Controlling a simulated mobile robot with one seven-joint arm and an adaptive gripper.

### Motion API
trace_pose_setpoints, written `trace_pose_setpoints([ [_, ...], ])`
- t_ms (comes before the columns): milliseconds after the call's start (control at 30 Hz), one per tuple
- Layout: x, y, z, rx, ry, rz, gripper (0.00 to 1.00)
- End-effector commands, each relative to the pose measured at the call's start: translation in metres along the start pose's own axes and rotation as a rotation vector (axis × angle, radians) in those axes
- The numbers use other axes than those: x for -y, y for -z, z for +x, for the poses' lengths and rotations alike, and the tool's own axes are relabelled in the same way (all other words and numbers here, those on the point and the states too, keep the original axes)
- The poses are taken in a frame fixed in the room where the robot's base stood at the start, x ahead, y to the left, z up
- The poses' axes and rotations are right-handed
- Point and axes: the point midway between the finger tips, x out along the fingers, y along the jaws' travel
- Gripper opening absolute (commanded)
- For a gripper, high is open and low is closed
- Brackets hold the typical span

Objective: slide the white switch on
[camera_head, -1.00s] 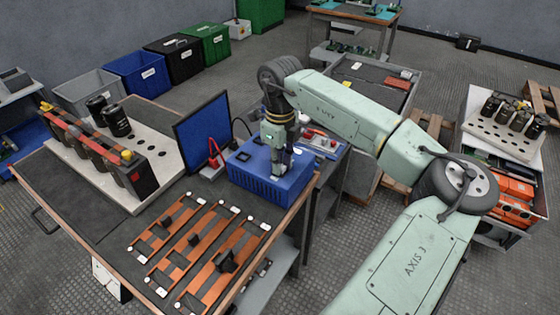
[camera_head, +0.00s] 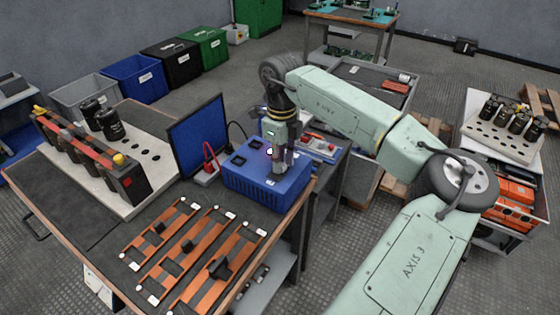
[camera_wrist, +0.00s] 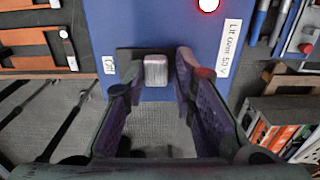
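The white switch (camera_wrist: 156,70) stands on the blue box (camera_head: 240,180) and shows in the wrist view. A dark slot (camera_wrist: 126,56) shows on its left, with a small label (camera_wrist: 109,65) beyond, hard to read. My gripper (camera_wrist: 158,78) is open, with a finger on each side of the switch. A small gap shows on each side; contact is not clear. In the head view my gripper (camera_head: 278,168) points down at the box's right end and hides the switch. A lit red-rimmed lamp (camera_wrist: 208,4) is beside the label "Lit over 50 V" (camera_wrist: 229,48).
Copper bars (camera_head: 195,250) lie in front. A capacitor rack (camera_head: 90,160) is at the left. A tool tray (camera_head: 322,147) sits right of the box.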

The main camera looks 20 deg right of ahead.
Motion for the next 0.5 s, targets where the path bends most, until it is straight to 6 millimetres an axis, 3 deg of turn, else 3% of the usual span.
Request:
trace_pose_setpoints([
  [233,0.0010,0.0002,-0.0011,0.002,0.002,0.003,0.38],
  [500,-0.0002,0.0001,-0.0006,0.001,-0.001,0.001,0.38],
])
